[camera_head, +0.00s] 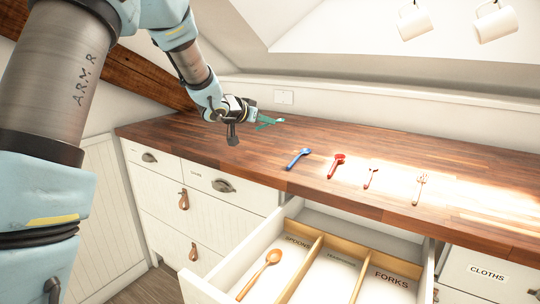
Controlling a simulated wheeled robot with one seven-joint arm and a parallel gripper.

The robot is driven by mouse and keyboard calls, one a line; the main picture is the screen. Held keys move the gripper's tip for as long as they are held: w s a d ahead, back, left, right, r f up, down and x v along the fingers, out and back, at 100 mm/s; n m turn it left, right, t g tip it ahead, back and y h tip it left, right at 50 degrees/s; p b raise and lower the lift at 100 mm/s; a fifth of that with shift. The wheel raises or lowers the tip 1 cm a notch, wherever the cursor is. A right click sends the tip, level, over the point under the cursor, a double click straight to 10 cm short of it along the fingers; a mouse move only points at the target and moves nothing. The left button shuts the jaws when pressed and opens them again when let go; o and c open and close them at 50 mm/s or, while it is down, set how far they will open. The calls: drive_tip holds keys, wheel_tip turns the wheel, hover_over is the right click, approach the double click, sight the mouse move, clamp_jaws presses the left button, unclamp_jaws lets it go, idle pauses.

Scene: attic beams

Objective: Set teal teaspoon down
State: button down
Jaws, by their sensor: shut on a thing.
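My gripper (250,113) is above the left part of the wooden counter. It is shut on the teal teaspoon (268,120), which points to the right from the jaws. Its handle end is partly hidden by the gripper. From this angle I cannot tell whether the spoon touches the counter (215,143) or hangs just above it.
A blue spoon (298,158), a red spoon (336,165), a small red utensil (371,177) and a pale utensil (420,188) lie rightward. Below, the open drawer (405,240) has dividers; an orange spoon (259,273) lies in its SPOONS compartment. Mugs (414,24) hang above.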

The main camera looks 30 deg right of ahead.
sight(267, 156)
wheel_tip(267, 156, down, 9)
drive_tip(key=shift+f, duration=0.2)
idle(0.3)
drive_tip(key=shift+f, duration=0.2)
drive_tip(key=c, duration=0.9)
unclamp_jaws()
